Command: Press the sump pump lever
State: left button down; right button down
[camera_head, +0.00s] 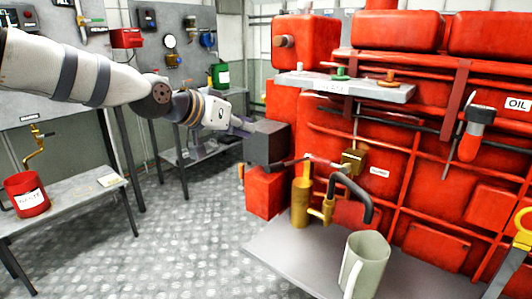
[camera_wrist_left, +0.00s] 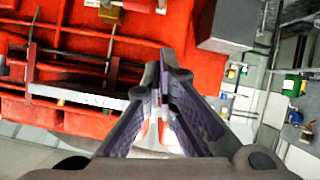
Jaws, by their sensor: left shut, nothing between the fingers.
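A brass block with an upright rod (camera_head: 352,161) is on the red engine, beside a small white label (camera_head: 379,172) too small to read. The block also shows at the top of the wrist view (camera_wrist_left: 111,13). I cannot tell for sure which part is the sump pump lever. My left gripper (camera_head: 246,127) is shut and empty beside a dark grey box (camera_head: 268,146), left of the brass block. Its fingers converge in the wrist view (camera_wrist_left: 164,62). My right gripper is out of view.
A grey bench (camera_head: 290,262) holds the brass cylinder and a pale green jug (camera_head: 363,262). A grey valve shelf (camera_head: 392,92) juts from the engine. A red bucket (camera_head: 26,195) stands on a table at left. The floor (camera_head: 200,215) left of the bench is clear.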

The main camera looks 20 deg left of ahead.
pick_arm(q)
jog(key=shift+w+d+f, duration=0.1)
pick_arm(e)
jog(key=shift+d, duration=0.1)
